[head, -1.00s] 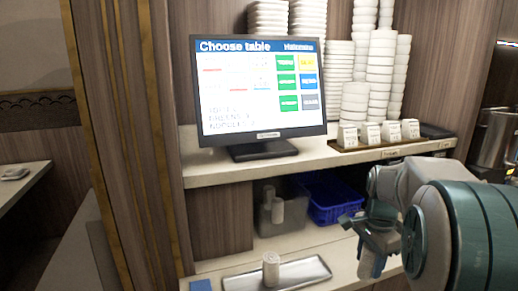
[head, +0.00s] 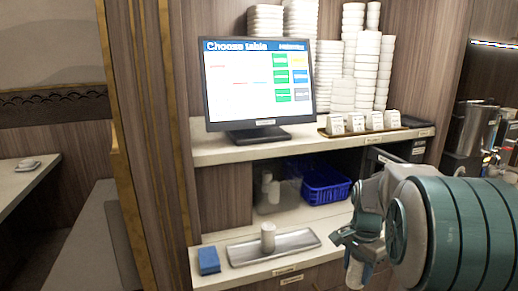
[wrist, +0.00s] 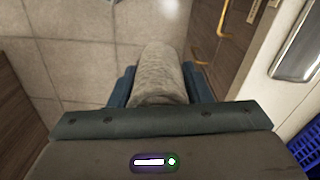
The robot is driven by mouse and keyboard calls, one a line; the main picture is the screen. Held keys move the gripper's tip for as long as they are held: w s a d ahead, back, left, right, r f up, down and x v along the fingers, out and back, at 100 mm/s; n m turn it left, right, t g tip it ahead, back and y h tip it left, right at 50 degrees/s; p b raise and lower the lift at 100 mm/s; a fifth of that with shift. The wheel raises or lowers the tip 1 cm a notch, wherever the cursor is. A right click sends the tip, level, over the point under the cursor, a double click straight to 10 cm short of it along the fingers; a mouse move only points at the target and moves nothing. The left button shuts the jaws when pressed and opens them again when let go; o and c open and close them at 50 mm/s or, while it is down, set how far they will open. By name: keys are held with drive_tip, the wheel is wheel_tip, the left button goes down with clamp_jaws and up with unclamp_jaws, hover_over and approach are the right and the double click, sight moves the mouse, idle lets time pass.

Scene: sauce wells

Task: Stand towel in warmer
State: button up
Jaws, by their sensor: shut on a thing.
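My gripper (wrist: 152,88) is shut on a rolled, greyish-white towel (wrist: 160,72), which sticks out between the dark blue fingers in the wrist view. In the head view my gripper (head: 352,245) is low at the right of the counter, with the towel's pale end (head: 354,273) hanging below it. Another white rolled towel (head: 267,238) stands upright on a metal tray (head: 300,240) on the lower counter. A grey translucent bin (head: 283,197) behind it holds white rolls standing upright. I cannot tell for sure which thing is the warmer.
A blue basket (head: 325,187) stands right of the bin. A blue block (head: 209,261) lies left of the tray. The upper shelf (head: 225,152) holds a screen (head: 260,85), small white holders (head: 355,123) and stacked white dishes (head: 365,75). Tiled floor (wrist: 60,60) shows below the held towel.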

drive_tip(key=a+f+n, duration=0.5)
drive_tip(key=f+n, duration=0.1)
drive_tip(key=f, duration=0.4)
drive_tip(key=a+f+n, duration=0.4)
drive_tip(key=f+n, duration=0.2)
drive_tip(key=f, duration=0.4)
drive_tip(key=shift+w+a, duration=0.35)
drive_tip(key=shift+a, duration=0.05)
drive_tip(key=shift+s, duration=0.1)
